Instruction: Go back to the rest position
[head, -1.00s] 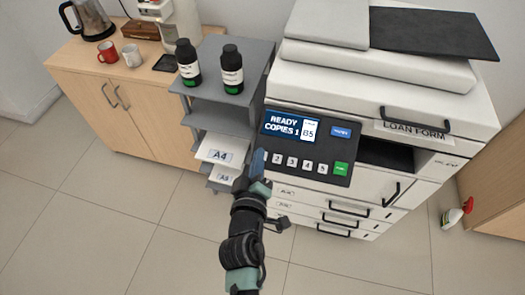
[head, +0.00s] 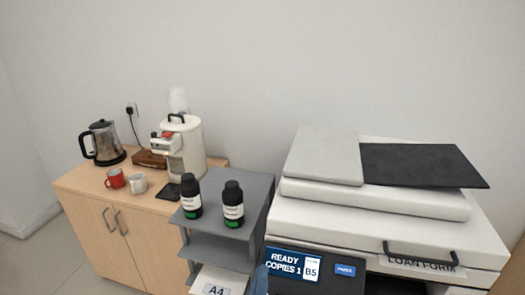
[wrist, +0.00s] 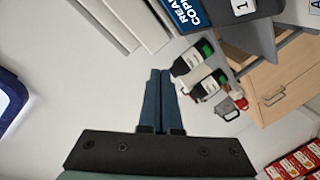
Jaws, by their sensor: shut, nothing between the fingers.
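My gripper (wrist: 160,72) shows in the wrist view with its two blue fingers together and nothing between them. In the head view only a bluish fingertip (head: 261,279) shows at the bottom edge, in front of the left side of the copier's panel. The rest of my arm is out of that view. The white copier (head: 480,233) stands at the right of the head view. Its panel (head: 310,270) reads "READY COPIES 1" and "B5", and its lower part is cut off.
A grey shelf unit (head: 228,249) left of the copier bears two black bottles (head: 191,199) (head: 233,204). A wooden cabinet (head: 85,225) bears a kettle (head: 104,143), a red mug (head: 115,179), a white mug (head: 137,183) and a coffee machine (head: 185,150).

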